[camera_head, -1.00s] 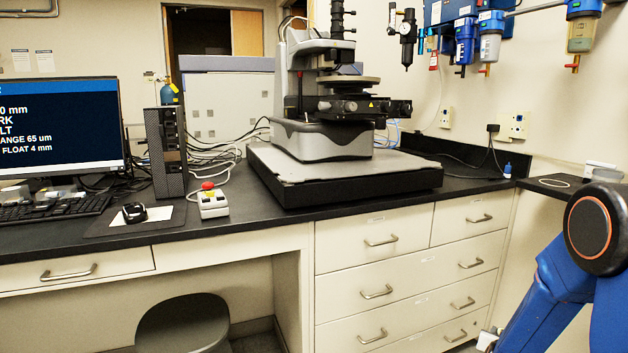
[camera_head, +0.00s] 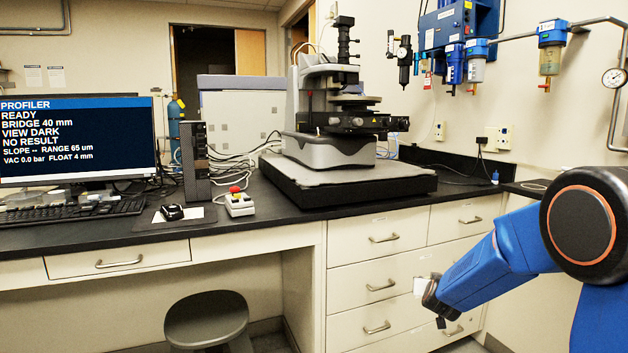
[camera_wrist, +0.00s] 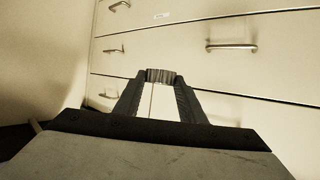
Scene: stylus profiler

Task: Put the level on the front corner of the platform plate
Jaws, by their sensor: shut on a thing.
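My gripper (camera_wrist: 163,84) is shut on a small dark grey ribbed thing (camera_wrist: 162,76) in the wrist view. It spans the gap between the fingertips and appears to be the level, though its shape is not clear. In the head view my gripper (camera_head: 437,300) is low at the right, in front of the drawer fronts and below the counter top. The platform plate (camera_head: 310,176) is the light grey slab on a thick black base, on the counter under the profiler. Its front edge and front corner look bare. The gripper is well apart from it.
The profiler (camera_head: 325,148) stands on the plate. A control box with a red button (camera_head: 240,205) and a dark tower (camera_head: 195,160) are left of it. The monitor (camera_head: 80,140) is far left. Drawers (camera_head: 385,285) front the counter; a stool (camera_head: 206,318) stands below.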

